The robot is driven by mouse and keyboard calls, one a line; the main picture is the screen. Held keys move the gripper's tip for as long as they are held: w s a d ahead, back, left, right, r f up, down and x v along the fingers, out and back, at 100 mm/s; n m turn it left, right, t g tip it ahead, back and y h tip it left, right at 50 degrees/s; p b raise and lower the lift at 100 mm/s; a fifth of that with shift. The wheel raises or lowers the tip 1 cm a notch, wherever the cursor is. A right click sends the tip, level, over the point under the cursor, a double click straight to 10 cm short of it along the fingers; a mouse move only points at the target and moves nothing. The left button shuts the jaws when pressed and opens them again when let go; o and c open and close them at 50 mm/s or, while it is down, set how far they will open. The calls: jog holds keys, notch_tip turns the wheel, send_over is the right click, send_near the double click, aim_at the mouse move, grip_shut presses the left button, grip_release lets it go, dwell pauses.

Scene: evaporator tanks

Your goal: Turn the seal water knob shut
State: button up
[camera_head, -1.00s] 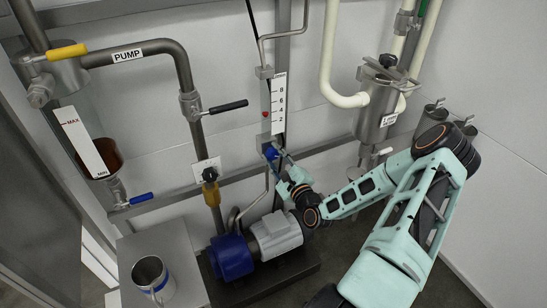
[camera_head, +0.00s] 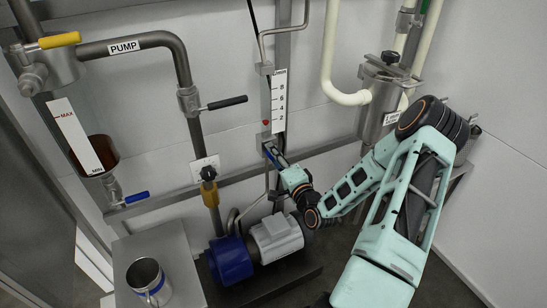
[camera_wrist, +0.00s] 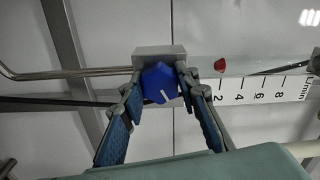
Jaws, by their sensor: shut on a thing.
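The blue seal water knob (camera_wrist: 160,84) sits on a grey block at the base of the flow meter in the wrist view. A short white mark on its face is slanted. My gripper (camera_wrist: 159,80) has one finger on each side of the knob, and its tips are shut on it. In the head view my gripper (camera_head: 272,149) reaches the bottom of the flow meter and mostly hides the knob. The flow meter scale (camera_head: 280,100) stands above, with a red float (camera_head: 265,122) near its low end; the float also shows in the wrist view (camera_wrist: 219,65).
A pump motor (camera_head: 275,237) with a blue housing stands below my forearm. A black-handled valve (camera_head: 226,103) and the PUMP pipe are left. A steel cup (camera_head: 147,279) stands on a ledge at lower left. A steel canister (camera_head: 380,100) and white pipes are right.

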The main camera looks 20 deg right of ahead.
jog(key=n+b, duration=0.1)
jog(key=n, duration=0.2)
jog(key=n+b, duration=0.2)
jog(key=n, duration=0.1)
jog(key=shift+f+n, duration=0.2)
jog(key=shift+n, duration=0.1)
jog(key=n+b, duration=0.3)
jog(key=n, duration=0.1)
jog(key=shift+r+n+b, duration=0.1)
jog(key=shift+n+b, duration=0.5)
jog(key=shift+n, duration=0.4)
jog(key=o, duration=1.2)
jog(key=shift+c, duration=0.2)
